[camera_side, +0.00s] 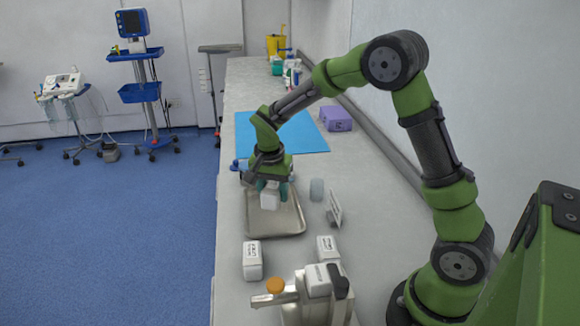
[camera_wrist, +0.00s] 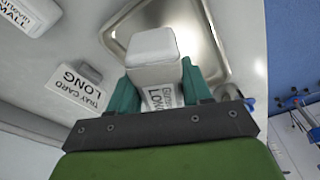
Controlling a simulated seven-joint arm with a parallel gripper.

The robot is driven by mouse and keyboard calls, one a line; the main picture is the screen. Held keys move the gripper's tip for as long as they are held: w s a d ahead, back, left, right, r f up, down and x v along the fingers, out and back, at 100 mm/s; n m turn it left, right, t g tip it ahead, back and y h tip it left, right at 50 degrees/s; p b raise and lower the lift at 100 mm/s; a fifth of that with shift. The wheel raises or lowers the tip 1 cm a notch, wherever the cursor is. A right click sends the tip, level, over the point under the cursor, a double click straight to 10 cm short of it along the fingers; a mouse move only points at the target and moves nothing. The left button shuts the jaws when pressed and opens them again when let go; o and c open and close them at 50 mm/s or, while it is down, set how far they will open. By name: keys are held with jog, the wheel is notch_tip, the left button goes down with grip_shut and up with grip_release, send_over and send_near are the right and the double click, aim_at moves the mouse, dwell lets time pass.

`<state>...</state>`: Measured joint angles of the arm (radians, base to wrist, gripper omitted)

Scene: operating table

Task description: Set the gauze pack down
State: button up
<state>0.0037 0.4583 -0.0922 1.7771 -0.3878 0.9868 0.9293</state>
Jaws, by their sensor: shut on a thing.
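The gauze pack (camera_wrist: 152,48) is a white box with a printed label on its side. My gripper (camera_wrist: 160,85) is shut on it, one teal finger on each side. In the side view my gripper (camera_side: 268,186) holds the pack (camera_side: 270,198) over the metal tray (camera_side: 290,218). The tray's rim also shows behind the pack in the wrist view (camera_wrist: 222,60). I cannot tell whether the pack's underside touches the tray.
Two white packs (camera_side: 252,262) (camera_side: 327,248) stand in front of the tray. A blue mat (camera_side: 300,134) and a purple box (camera_side: 336,118) lie behind.

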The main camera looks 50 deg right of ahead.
aim_at(271, 188)
notch_tip(271, 188, down, 7)
jog(key=shift+f, duration=0.2)
jog(key=shift+f, duration=0.15)
jog(key=o, duration=1.1)
jog(key=shift+c, duration=0.2)
jog(key=r, duration=0.4)
jog(key=a+r, duration=0.1)
jog(key=r, duration=0.6)
jog(key=shift+s+a+r, duration=0.35)
jog(key=shift+r, duration=0.05)
jog(key=s+a+r+n+t+y, duration=0.1)
jog(key=s+a+r+n+t, duration=0.2)
jog(key=s, duration=0.6)
jog(key=s+a+r+n+t+y, duration=0.2)
jog(key=s+a+r+n+t, duration=0.1)
jog(key=s+r+n, duration=0.3)
jog(key=shift+s+a+r+n+t+y, duration=0.35)
jog(key=shift+s+a+r, duration=0.45)
jog(key=shift+s+r, duration=0.95)
